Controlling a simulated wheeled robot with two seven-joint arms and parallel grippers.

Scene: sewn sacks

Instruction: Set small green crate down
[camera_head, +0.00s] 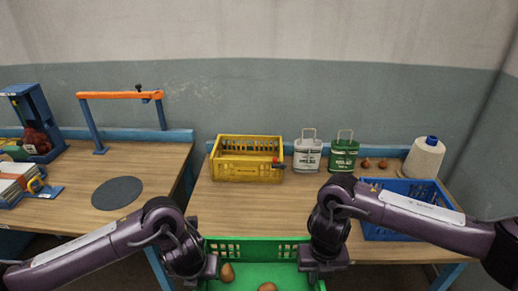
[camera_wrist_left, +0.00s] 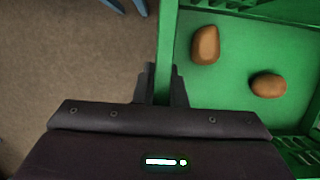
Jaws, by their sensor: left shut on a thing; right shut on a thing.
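The small green crate (camera_head: 258,249) is at the bottom of the head view, in front of the wooden table's front edge. It holds two brown potato-like items (camera_head: 227,272), which also show in the left wrist view (camera_wrist_left: 206,45). My left gripper (camera_head: 208,268) is shut on the crate's left wall; in the left wrist view its fingers (camera_wrist_left: 160,86) sit on both sides of the green rim (camera_wrist_left: 166,50). My right gripper (camera_head: 308,262) is at the crate's right wall and is shut on it; its fingertips are hard to see. The near side of the crate is cut off.
The table (camera_head: 250,215) is clear in its middle. A yellow crate (camera_head: 247,172), a white sack (camera_head: 307,156) and a green sack (camera_head: 344,156) stand at its back. A blue crate (camera_head: 437,200) is at its right, before a thread cone (camera_head: 424,158). A second table (camera_head: 150,160) stands left.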

